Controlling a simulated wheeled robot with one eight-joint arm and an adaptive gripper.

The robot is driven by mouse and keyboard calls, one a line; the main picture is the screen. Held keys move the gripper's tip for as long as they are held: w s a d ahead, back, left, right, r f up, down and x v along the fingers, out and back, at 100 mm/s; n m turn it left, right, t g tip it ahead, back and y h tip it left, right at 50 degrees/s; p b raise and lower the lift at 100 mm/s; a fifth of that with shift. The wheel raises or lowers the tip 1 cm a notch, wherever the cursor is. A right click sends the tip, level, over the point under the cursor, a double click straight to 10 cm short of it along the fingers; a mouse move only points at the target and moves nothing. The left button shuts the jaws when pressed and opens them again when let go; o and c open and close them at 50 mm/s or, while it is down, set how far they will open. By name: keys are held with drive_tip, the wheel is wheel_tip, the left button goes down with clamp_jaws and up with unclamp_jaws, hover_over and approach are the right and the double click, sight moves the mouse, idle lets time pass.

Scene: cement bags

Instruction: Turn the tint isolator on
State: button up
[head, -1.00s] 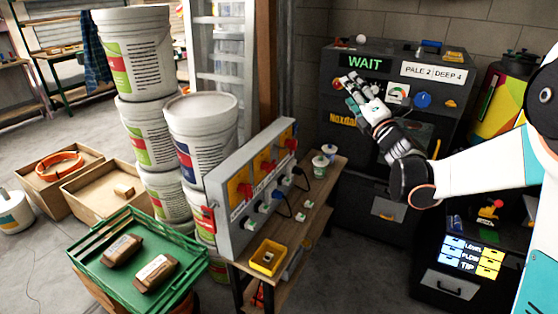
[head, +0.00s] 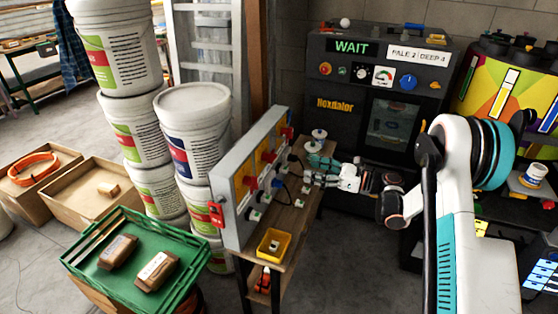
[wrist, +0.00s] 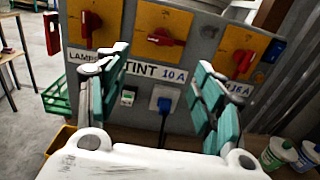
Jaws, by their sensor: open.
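The tint isolator (wrist: 163,37) is a red rotary handle on a yellow plate, the middle one of three on a grey panel (wrist: 200,25). A label below it reads "TINT 10 A". Its handle lies roughly sideways in the wrist view. It also shows in the head view (head: 268,158). My gripper (wrist: 163,60) is open and empty, facing the panel, with a finger on either side below the tint handle and apart from it. In the head view my gripper (head: 309,177) is right of the panel. Its exact distance to the handle is unclear.
Red handles for lamps (wrist: 88,27) and a 16 A circuit (wrist: 245,60) flank it. A blue plug (wrist: 163,97) sits below. White pots (wrist: 278,153) stand at right. A dark machine (head: 340,110) showing "WAIT" is behind; stacked buckets (head: 195,125) stand left of the panel.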

sight(270, 156)
drive_tip(key=b+x, duration=0.3)
drive_tip(key=x, duration=1)
drive_tip(key=shift+c, duration=0.3)
drive_tip(key=c, duration=1)
